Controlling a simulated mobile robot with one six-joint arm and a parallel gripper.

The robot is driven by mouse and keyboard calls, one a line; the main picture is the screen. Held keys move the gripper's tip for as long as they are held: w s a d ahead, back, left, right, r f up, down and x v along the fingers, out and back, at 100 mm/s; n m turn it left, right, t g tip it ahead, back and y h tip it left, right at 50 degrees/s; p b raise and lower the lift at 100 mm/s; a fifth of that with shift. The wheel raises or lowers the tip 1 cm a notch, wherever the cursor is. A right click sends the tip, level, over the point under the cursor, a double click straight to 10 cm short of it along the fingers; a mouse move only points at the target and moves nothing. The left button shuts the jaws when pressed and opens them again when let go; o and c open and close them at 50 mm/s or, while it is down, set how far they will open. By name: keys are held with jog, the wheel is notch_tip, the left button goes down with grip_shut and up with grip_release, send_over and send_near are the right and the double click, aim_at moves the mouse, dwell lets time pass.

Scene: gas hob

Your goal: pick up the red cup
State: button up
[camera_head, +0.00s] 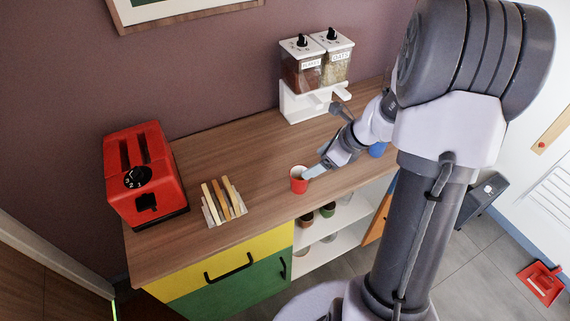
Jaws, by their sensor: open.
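The red cup (298,184) stands upright on the wooden counter, near its front edge. It is red outside with a pale inside. My gripper (318,168) is open and comes in from the right, low over the counter. A pale fingertip reaches to the right side of the cup's rim and overlaps it in the picture. I cannot tell whether it touches the cup or goes inside the rim. The other finger is hard to make out.
A red toaster (140,170) and a toast rack with slices (222,203) stand to the left. A cereal dispenser (312,75) stands behind. A blue cup (377,149) is partly hidden by my arm. The counter between rack and dispenser is clear.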

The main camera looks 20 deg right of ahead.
aim_at(295, 180)
jog(key=b+x, duration=0.2)
jog(key=x, duration=0.6)
jog(key=shift+s+f+b, duration=0.2)
jog(key=shift+b, duration=0.15)
jog(key=b+x, duration=0.2)
jog(key=x, duration=0.1)
jog(key=s+b+x, duration=0.1)
jog(key=x, duration=0.1)
jog(key=shift+f, duration=0.35)
jog(key=shift+w+a+f, duration=0.1)
jog(key=shift+w, duration=0.1)
jog(key=c, duration=1.5)
jog(key=shift+c, duration=0.2)
jog(key=shift+r, duration=0.25)
